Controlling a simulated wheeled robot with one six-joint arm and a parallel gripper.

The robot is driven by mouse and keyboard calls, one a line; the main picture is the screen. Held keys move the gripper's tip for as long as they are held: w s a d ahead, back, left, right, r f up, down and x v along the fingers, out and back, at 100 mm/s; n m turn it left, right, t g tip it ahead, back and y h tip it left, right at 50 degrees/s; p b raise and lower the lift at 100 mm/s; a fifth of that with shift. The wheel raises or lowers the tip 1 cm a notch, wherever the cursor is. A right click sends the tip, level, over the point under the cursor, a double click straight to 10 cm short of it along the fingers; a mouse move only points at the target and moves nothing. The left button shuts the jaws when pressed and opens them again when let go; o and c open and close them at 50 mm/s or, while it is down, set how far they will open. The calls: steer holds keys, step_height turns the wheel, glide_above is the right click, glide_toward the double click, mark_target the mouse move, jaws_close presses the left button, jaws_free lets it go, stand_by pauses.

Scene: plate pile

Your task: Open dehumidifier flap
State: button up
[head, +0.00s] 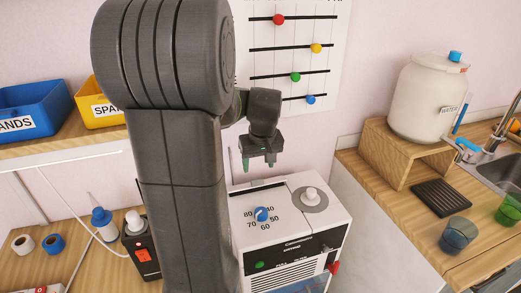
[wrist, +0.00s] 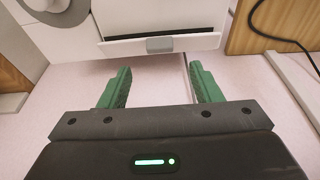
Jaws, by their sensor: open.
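The white dehumidifier (head: 278,236) stands below my gripper in the head view. Its top carries a blue-and-white dial (head: 261,214) ringed by numbers and a white knob (head: 311,194) on a grey disc. A dark slot (head: 257,187) runs along the top near its back edge. In the wrist view the slot (wrist: 150,37) shows with a grey tab (wrist: 159,44) at its edge; I cannot tell for sure which part is the flap. My gripper (head: 258,161) is open and empty above the back edge. Its green fingers (wrist: 161,88) point toward the tab, apart from it.
A black box with an orange switch (head: 143,255) stands left of the dehumidifier, partly behind my arm. A bead chart (head: 290,60) hangs on the wall behind. The counter at right holds a wooden stand (head: 395,155) with a water jar (head: 425,100), and a blue cup (head: 458,235).

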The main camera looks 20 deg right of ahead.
steer(key=v, duration=0.6)
steer(key=shift+r, duration=0.35)
steer(key=shift+f, duration=0.1)
steer(key=t+b, duration=0.6)
steer(key=b, duration=2.1)
glide_toward(258, 186)
steer(key=w+f+b, duration=0.1)
steer(key=w, duration=0.1)
steer(key=w+f+b, duration=0.1)
steer(key=w, duration=0.1)
steer(key=w+f+b, duration=0.2)
steer(key=w, duration=0.1)
steer(key=shift+d+f, duration=0.1)
steer(key=shift+c, duration=0.2)
